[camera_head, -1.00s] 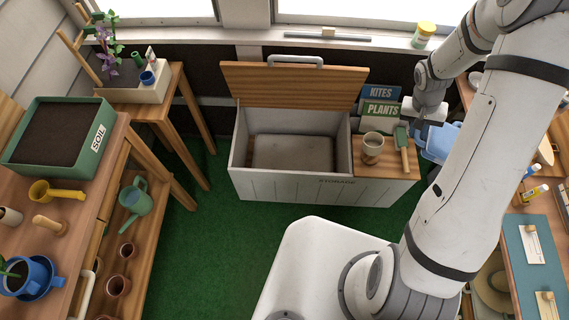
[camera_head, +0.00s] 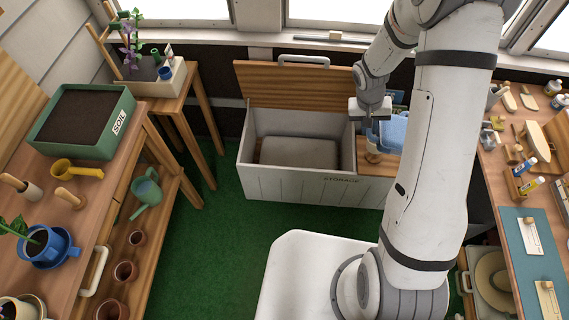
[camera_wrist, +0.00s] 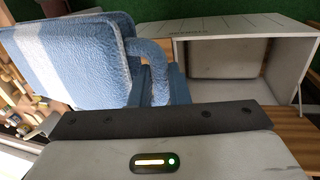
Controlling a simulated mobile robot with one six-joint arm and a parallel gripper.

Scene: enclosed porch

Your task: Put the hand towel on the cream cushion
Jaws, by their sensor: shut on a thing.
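My gripper (camera_head: 377,120) is shut on the blue hand towel (camera_head: 394,132), which hangs to the right of the jaws above the wooden right end of the storage bench. In the wrist view the towel (camera_wrist: 75,60) shows a pale stripe, and a fold of it sits between the gripper's fingers (camera_wrist: 160,86). The cream cushion (camera_head: 300,152) lies flat on the floor of the open bench, left of my gripper. It also shows in the wrist view (camera_wrist: 222,58), apart from the towel.
The storage bench (camera_head: 290,180) has its wooden lid (camera_head: 295,84) raised at the back. A mug (camera_head: 373,150) stands on its right end, partly hidden under my gripper. A cluttered worktable (camera_head: 500,180) is at right, a potting table (camera_head: 85,190) at left. Green floor is clear between.

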